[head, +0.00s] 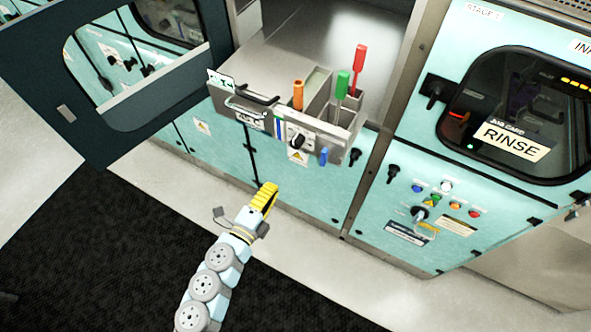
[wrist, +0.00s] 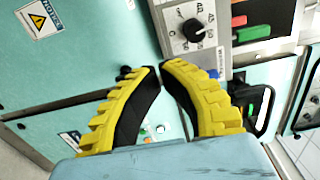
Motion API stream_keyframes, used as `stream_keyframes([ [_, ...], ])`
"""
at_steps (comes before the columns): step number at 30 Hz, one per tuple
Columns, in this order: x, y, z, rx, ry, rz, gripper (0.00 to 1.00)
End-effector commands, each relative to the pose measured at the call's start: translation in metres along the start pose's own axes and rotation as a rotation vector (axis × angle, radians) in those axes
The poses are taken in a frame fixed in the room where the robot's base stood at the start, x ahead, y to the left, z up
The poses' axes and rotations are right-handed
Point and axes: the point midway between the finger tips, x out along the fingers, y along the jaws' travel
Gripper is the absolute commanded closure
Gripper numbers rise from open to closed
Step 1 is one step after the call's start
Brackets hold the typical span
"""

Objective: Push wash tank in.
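A grey tank unit (head: 319,124), which I take as the wash tank, sticks out from the front of the teal cabinet. Its front carries a dark bar handle, a dial (head: 297,141) and labels too small to read. Its grey front panel (wrist: 172,22) and dial also show in the wrist view, upper right of centre. My gripper (head: 267,190), with yellow fingers, is below and in front of the tank, apart from it. In the wrist view the fingertips (wrist: 163,70) are almost together with nothing seen between them.
Orange (head: 298,94), green (head: 342,84) and red (head: 360,58) handled items stand in the tank's slots. A dark-framed door (head: 150,100) with a window stands at left. A "RINSE" station (head: 515,140) with buttons is at right. The floor in front is clear.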

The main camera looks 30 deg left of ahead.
Motion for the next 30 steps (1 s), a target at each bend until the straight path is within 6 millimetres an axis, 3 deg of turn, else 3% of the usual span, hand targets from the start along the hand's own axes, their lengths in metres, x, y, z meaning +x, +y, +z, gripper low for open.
stream_keyframes([
  [30, 0.122, -0.002, -0.002, -0.008, 0.003, -0.002, 1.00],
])
